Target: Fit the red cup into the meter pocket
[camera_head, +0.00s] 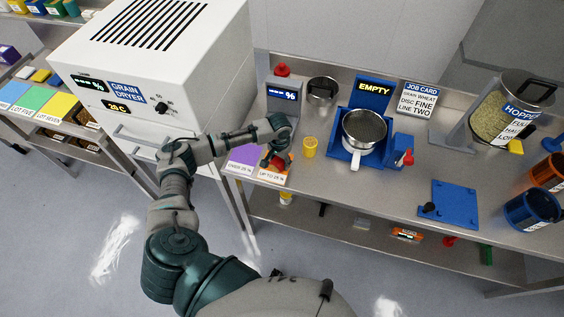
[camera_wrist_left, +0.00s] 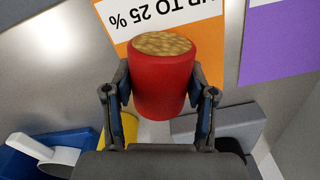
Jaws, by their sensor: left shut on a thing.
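The red cup (camera_wrist_left: 162,88), filled with grain, is held between the two fingers of my left gripper (camera_wrist_left: 160,95) in the left wrist view. In the head view my left gripper (camera_head: 277,158) is over the orange "UP TO 25 %" card (camera_head: 272,177), and the cup is mostly hidden. I cannot tell whether the cup touches the card. The grey meter (camera_head: 284,98) with a lit "%" display stands behind the gripper. A grey block in the left wrist view (camera_wrist_left: 225,124) looks like part of it. Its pocket is not clearly visible. My right gripper is not in view.
A yellow cup (camera_head: 310,147) stands close right of the gripper. Beyond it are a blue tray (camera_head: 338,153) with a sieve pan (camera_head: 364,128) and a metal pot (camera_head: 321,91). A purple card (camera_head: 242,158) lies left. The white grain dryer (camera_head: 150,60) stands at the left.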

